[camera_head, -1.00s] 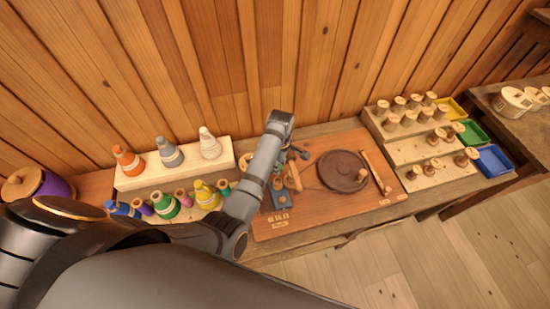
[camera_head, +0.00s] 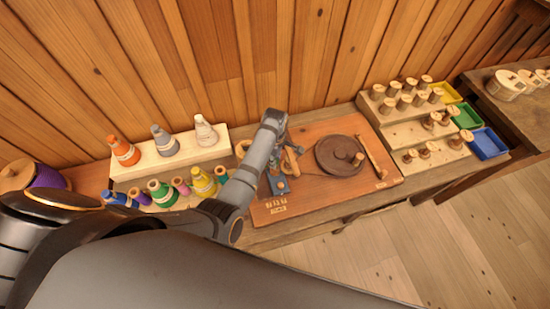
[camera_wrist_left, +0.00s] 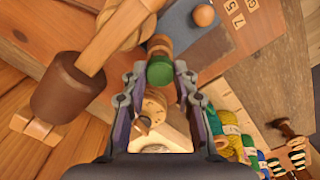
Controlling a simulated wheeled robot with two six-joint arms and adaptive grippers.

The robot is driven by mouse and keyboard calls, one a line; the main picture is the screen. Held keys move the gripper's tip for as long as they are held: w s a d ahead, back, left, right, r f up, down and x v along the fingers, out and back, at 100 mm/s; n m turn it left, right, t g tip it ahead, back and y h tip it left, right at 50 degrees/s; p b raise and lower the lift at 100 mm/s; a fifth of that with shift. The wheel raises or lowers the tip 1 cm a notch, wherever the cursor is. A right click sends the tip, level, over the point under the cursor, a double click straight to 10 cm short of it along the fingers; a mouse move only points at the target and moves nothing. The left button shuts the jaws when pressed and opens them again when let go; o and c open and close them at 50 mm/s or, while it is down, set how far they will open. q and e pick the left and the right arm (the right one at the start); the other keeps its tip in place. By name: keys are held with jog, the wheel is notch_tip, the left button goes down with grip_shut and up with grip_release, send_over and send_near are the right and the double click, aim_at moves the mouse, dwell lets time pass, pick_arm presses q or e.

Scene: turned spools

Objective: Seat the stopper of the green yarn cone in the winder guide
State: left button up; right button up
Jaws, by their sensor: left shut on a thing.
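My left gripper (camera_wrist_left: 160,88) is shut on a small green piece with a wooden end (camera_wrist_left: 160,72), which looks like the stopper. In the head view my left forearm reaches over the winder board (camera_head: 330,187) and hides the fingertips. The winder's blue-grey plate (camera_head: 278,185) shows beside my arm; in the wrist view this plate (camera_wrist_left: 190,35) is just beyond the held piece. I cannot make out the guide's opening or whether the piece touches it. The green yarn cone (camera_head: 163,195) lies tilted in the front row of the rack. My right gripper is not in view.
Orange, grey and white cones stand on a pale rack (camera_head: 130,171) at left. A dark round disc (camera_head: 330,153) is on the board. Stepped blocks with wooden spools (camera_head: 405,135) and coloured trays (camera_head: 487,143) are at right. A wooden arm with a brown cylinder (camera_wrist_left: 68,88) is close by.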

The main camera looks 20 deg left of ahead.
pick_arm(q)
jog(key=shift+f, duration=0.1)
jog(key=shift+f+b, duration=0.75)
jog(key=shift+f, duration=0.25)
jog(key=o, duration=1.2)
notch_tip(320, 180, up, 3)
jog(key=p, duration=0.2)
jog(key=shift+w+r+p, duration=0.1)
jog(key=shift+p, duration=0.2)
notch_tip(320, 180, up, 6)
jog(key=shift+f, duration=0.2)
jog(key=shift+r, duration=0.15)
